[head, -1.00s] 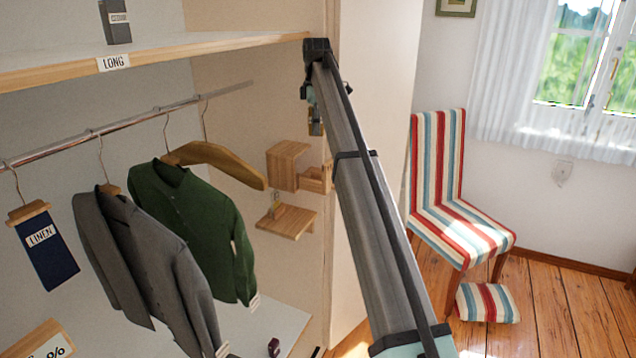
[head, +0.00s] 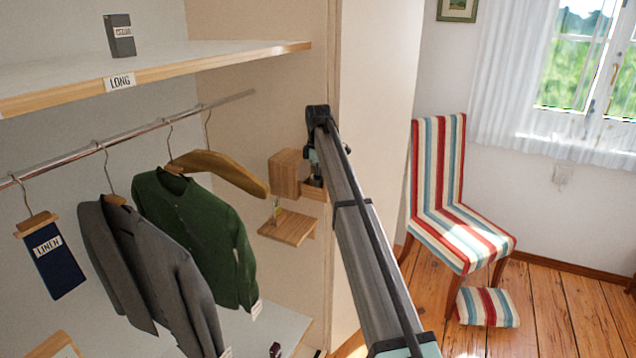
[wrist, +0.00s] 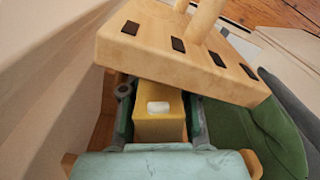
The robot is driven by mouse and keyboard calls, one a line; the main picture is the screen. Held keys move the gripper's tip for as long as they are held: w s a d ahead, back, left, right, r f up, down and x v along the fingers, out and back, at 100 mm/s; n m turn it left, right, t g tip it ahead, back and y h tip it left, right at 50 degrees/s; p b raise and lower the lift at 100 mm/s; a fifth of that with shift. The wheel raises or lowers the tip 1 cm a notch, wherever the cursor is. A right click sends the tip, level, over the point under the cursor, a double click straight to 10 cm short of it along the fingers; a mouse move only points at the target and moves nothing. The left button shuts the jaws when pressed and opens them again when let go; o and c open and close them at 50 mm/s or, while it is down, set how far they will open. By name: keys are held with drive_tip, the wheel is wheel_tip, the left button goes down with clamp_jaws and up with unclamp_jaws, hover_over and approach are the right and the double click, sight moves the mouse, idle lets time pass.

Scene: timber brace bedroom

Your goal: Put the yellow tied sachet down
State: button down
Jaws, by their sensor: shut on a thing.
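My gripper (wrist: 160,108) is shut on the yellow tied sachet (wrist: 158,128) in the wrist view. The sachet looks like a small yellow block with a white patch on top, held between the two dark fingers. Its tie cannot be made out. In the head view my gripper (head: 316,178) is a small dark shape beside the wooden block and small wooden tray, partly hidden by my arm. The sachet cannot be made out there. Whether it touches anything beneath is hidden.
A wooden slab with dark inserts (wrist: 180,55) lies just beyond my fingers. A green jacket (head: 195,235) hangs left.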

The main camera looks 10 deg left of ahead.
drive_tip(key=shift+f, duration=0.7)
drive_tip(key=shift+f, duration=0.2)
drive_tip(key=c, duration=1.1)
unclamp_jaws()
drive_tip(key=shift+c, duration=0.2)
drive_tip(key=shift+r, duration=0.2)
wheel_tip(320, 180, up, 12)
drive_tip(key=b, duration=0.3)
